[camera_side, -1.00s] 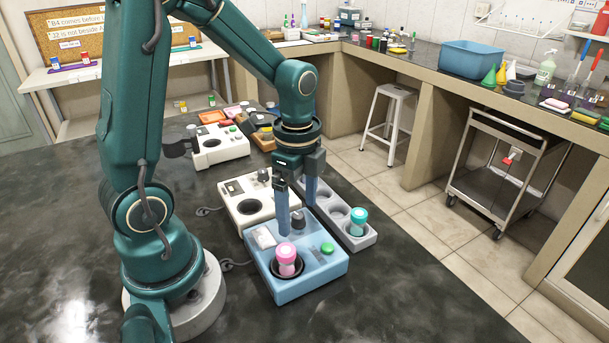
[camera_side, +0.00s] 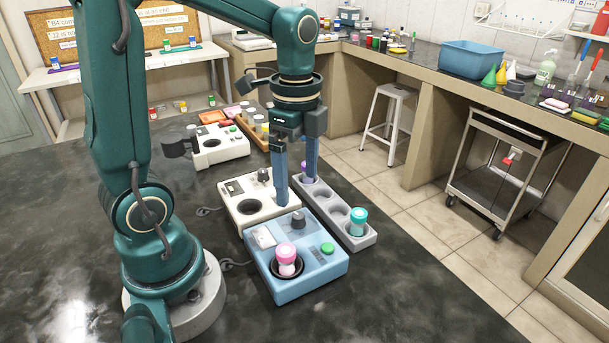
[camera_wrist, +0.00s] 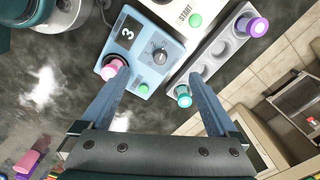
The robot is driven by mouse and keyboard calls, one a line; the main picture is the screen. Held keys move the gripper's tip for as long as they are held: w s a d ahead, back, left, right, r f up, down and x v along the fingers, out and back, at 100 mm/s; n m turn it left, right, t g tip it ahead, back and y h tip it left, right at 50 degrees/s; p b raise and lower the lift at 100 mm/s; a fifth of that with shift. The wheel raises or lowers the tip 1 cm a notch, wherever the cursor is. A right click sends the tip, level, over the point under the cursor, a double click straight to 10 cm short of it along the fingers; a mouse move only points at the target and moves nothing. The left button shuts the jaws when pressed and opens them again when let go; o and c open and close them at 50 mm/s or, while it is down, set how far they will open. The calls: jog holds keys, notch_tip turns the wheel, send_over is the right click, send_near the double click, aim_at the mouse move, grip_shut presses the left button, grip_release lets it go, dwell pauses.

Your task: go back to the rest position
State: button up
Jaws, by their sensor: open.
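My gripper (camera_side: 296,190) is open and empty, its two blue fingers pointing down above the bench. In the side view it hangs over the area between the white device (camera_side: 246,193) and the grey rack (camera_side: 328,208). In the wrist view the fingers of my gripper (camera_wrist: 158,105) are spread wide with nothing between the tips. A pink-capped vial (camera_side: 287,259) stands in the round well of the blue device (camera_side: 312,280). The wrist view shows the blue device (camera_wrist: 140,50) marked with a 3, with a dark knob and a green button.
The grey rack holds a teal-capped vial (camera_side: 358,221) at its near end and a purple-capped vial (camera_wrist: 252,26) at its far end. Another white device (camera_side: 218,150) and a wooden rack of vials (camera_side: 256,128) stand farther back. The bench at front right is clear.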

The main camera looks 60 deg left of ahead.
jog(key=shift+d+r, duration=0.15)
jog(key=shift+r, duration=0.05)
jog(key=s+d+r+n+t, duration=0.3)
jog(key=s+d+n+t, duration=0.2)
jog(key=n, duration=0.7)
jog(key=shift+s+d+t, duration=0.15)
jog(key=shift+s+t, duration=0.15)
jog(key=shift+s, duration=0.45)
